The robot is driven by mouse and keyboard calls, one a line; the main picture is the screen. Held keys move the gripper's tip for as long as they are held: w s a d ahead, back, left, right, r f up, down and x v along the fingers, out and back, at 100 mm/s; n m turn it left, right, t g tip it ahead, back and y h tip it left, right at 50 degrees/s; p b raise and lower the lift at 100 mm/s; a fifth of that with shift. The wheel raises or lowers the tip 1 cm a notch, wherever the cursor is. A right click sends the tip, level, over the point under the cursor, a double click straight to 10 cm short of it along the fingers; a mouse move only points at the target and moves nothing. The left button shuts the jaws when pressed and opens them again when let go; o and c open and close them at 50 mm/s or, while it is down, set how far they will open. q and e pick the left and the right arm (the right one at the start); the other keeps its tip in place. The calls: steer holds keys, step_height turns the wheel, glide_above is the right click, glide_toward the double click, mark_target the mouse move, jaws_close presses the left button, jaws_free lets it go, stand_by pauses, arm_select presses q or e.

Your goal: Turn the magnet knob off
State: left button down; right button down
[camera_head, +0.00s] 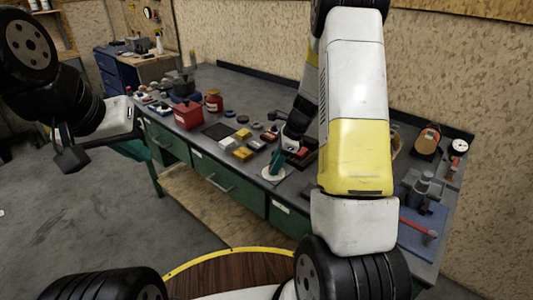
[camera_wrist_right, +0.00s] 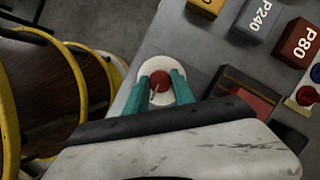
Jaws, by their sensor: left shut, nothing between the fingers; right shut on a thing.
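A white round base (camera_wrist_right: 146,72) carries a red knob (camera_wrist_right: 160,82) in the right wrist view. It rests near the front edge of the workbench, and its white rim also shows in the head view (camera_head: 267,176). My right gripper (camera_wrist_right: 161,77) has teal fingers, one on each side of the red knob, and is shut on it. In the head view the right gripper (camera_head: 275,165) reaches down over the base and hides the knob. My left gripper (camera_head: 70,158) is shut and empty, held over the floor left of the bench.
Yellow, grey and red labelled blocks, including a grey one (camera_wrist_right: 258,20), lie behind the knob. A dark tray with a red inside (camera_wrist_right: 252,100) is close on the right. A red box (camera_head: 188,115) stands farther left on the bench. A vise (camera_head: 422,190) is at the right.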

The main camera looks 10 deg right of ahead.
steer(key=shift+n, duration=0.3)
steer(key=n, duration=0.2)
steer(key=n+g, duration=0.1)
steer(key=shift+w+n+g, duration=0.15)
steer(key=shift+n+g, duration=0.15)
steer(key=shift+n, duration=0.1)
steer(key=n+g, duration=0.1)
steer(key=n, duration=0.3)
steer(key=shift+w+g+h, duration=0.1)
steer(key=shift+g+h, duration=0.2)
steer(key=shift+g, duration=0.1)
steer(key=n+g+h, duration=0.1)
steer(key=n, duration=0.4)
steer(key=shift+w+a, duration=0.1)
steer(key=n, duration=0.2)
steer(key=n+h, duration=0.1)
steer(key=n, duration=0.1)
steer(key=shift+g+h, duration=0.3)
steer(key=shift+g, duration=0.1)
steer(key=shift+a+n, duration=0.1)
steer(key=shift+n, duration=0.2)
steer(key=c, duration=1.1)
jaws_free()
steer(key=shift+o, duration=0.2)
